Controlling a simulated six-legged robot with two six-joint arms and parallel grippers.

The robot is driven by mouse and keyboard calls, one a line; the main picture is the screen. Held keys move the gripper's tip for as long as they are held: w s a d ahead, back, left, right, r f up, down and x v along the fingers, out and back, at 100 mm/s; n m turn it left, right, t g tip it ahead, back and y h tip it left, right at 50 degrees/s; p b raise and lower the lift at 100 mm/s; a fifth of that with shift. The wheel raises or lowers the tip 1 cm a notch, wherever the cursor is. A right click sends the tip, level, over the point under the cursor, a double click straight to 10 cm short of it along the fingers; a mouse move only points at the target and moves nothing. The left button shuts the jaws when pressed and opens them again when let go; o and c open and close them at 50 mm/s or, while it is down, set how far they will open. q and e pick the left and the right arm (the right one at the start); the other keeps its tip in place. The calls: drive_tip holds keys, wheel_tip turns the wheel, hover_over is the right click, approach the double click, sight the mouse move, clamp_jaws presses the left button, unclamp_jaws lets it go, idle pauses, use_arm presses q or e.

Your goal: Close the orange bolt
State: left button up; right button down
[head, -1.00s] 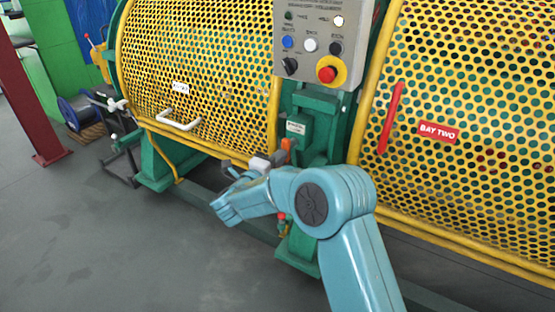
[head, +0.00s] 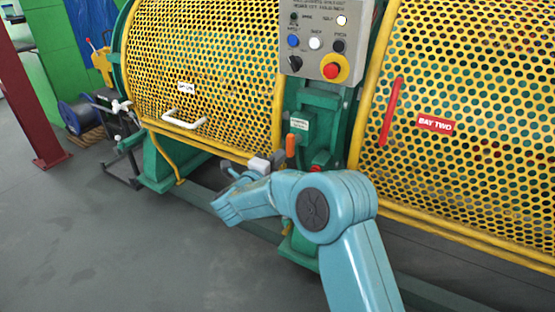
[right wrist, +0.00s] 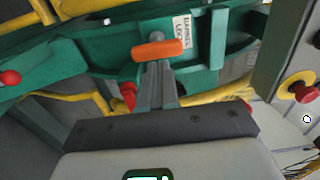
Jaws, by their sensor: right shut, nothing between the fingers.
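The orange bolt handle (head: 290,145) is on the green post between the two yellow mesh guards, below the control box. In the right wrist view the orange handle (right wrist: 158,49) lies crosswise just beyond the fingertips, beside a white label. My right gripper (head: 277,158) is close to the handle, partly hidden behind its own wrist. In the right wrist view its grey fingers (right wrist: 158,72) are together and empty, with the tips at or very near the handle; contact cannot be told. My left gripper is not in view.
The control box (head: 320,40) with a red stop button hangs above. A red knob (right wrist: 128,94) is near my fingers. The left guard (head: 205,75) has a white handle; the right guard (head: 470,80) has a red bar. Open floor lies at lower left.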

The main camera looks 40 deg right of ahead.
drive_tip(key=p+v, duration=0.2)
drive_tip(key=v, duration=0.8)
drive_tip(key=s+d+f+n, duration=0.2)
drive_tip(key=d+f+n, duration=0.15)
drive_tip(key=f, duration=0.55)
drive_tip(key=a+f+n+t+y, duration=0.35)
drive_tip(key=f+n+y, duration=0.35)
drive_tip(key=f, duration=0.5)
drive_tip(key=s+a+f+n+g+y, duration=0.4)
drive_tip(key=s+a+f+n+y, duration=0.5)
drive_tip(key=s+a+f, duration=0.25)
drive_tip(key=s+a+f+n+g+y, duration=0.35)
drive_tip(key=s+a+n+g, duration=0.4)
drive_tip(key=s, duration=0.65)
wheel_tip(320, 180, up, 28)
drive_tip(key=a+n+t+y+p, duration=0.1)
drive_tip(key=a+n+p, duration=0.1)
drive_tip(key=p, duration=2.4)
drive_tip(key=shift+p, duration=0.4)
